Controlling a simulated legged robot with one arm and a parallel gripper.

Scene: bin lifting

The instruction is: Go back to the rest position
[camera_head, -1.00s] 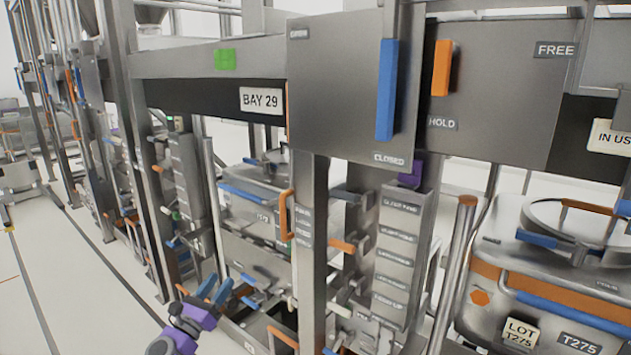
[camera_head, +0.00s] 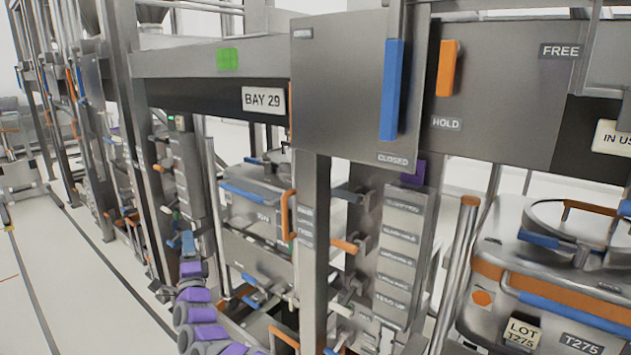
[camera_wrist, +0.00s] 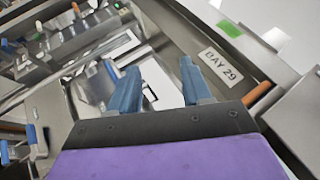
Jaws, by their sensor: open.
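My gripper (camera_head: 188,243) is at the lower left of the head view, at the end of my purple and grey arm, in front of the bay's steel post. In the wrist view my gripper (camera_wrist: 160,88) shows its blue fingers spread apart with nothing between them. It is open and empty. Behind the fingers in the wrist view are steel bay parts and the BAY 29 sign (camera_wrist: 222,65), with a green patch beyond it.
The BAY 29 sign (camera_head: 263,101) hangs on the frame beside a grey panel with a blue handle (camera_head: 390,90). A steel bin (camera_head: 265,200) stands in the bay. Another bin labelled T275 (camera_head: 560,270) stands at right. The floor (camera_head: 70,270) at left is clear.

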